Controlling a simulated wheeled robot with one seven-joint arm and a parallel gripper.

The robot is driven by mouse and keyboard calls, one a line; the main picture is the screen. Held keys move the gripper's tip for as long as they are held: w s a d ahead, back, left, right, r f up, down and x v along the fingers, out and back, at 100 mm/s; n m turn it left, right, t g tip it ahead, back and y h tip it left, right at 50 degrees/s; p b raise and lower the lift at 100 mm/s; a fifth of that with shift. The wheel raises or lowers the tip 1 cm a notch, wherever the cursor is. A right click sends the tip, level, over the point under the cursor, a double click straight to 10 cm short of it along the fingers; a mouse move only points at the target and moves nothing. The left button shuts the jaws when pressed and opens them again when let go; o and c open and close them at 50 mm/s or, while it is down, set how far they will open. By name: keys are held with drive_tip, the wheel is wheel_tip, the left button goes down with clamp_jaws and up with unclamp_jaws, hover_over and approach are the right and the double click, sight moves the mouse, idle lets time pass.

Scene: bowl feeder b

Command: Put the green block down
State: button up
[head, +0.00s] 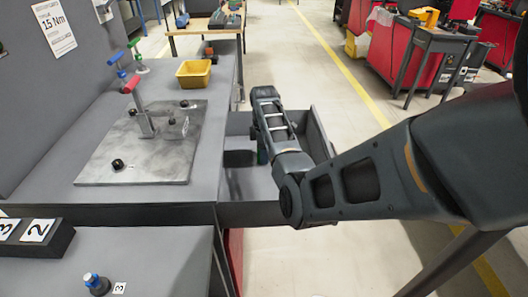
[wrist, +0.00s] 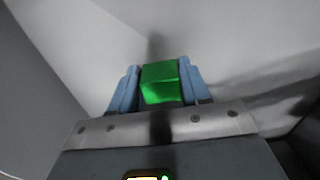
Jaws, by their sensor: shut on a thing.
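The green block (wrist: 160,83) is between the two blue fingers of my gripper (wrist: 160,86) in the wrist view. My gripper is shut on it. Pale grey surfaces lie close beyond the block; I cannot tell whether the block touches them. In the head view my arm reaches over the open grey drawer (head: 318,136) and hides most of the gripper and block. A small patch of green (head: 262,157) shows low inside the drawer, below the arm.
Left of the drawer is a grey bench with a metal plate (head: 100,160) carrying a red-handled clamp (head: 140,105). A yellow bin (head: 194,73) stands behind it. A black numbered block (head: 30,238) and a blue-topped knob (head: 96,283) are at the front left. The drawer walls surround my gripper.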

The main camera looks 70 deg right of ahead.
drive_tip(key=shift+f, duration=0.2)
drive_tip(key=o, duration=1.2)
wheel_tip(320, 180, up, 12)
drive_tip(key=shift+r, duration=0.2)
